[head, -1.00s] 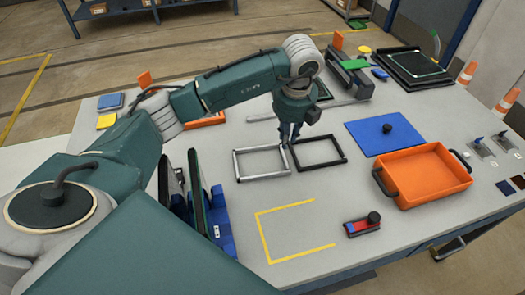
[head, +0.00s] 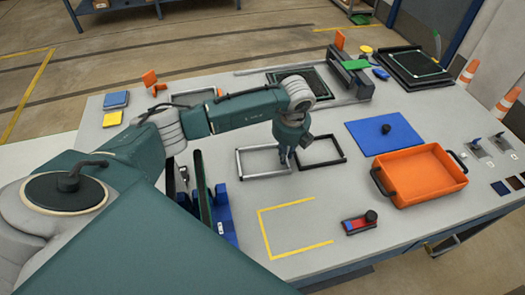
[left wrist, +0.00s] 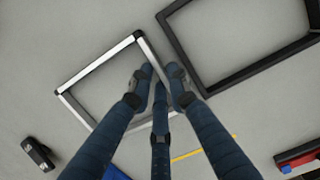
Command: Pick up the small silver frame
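The small silver frame (head: 240,163) lies flat on the grey table, left of a black frame (head: 340,151). In the left wrist view the silver frame (left wrist: 84,67) fills the upper left, with its right bar running between my fingertips. My left gripper (head: 287,157) points down at that right bar in the head view. In the wrist view the left gripper (left wrist: 160,75) has its fingertips close together on both sides of the bar. I cannot tell whether they press on it. The lower end of that bar is hidden by the fingers. My right gripper is out of view.
The black frame also shows at the upper right of the wrist view (left wrist: 178,42). A yellow outline (head: 262,235) marks bare table in front.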

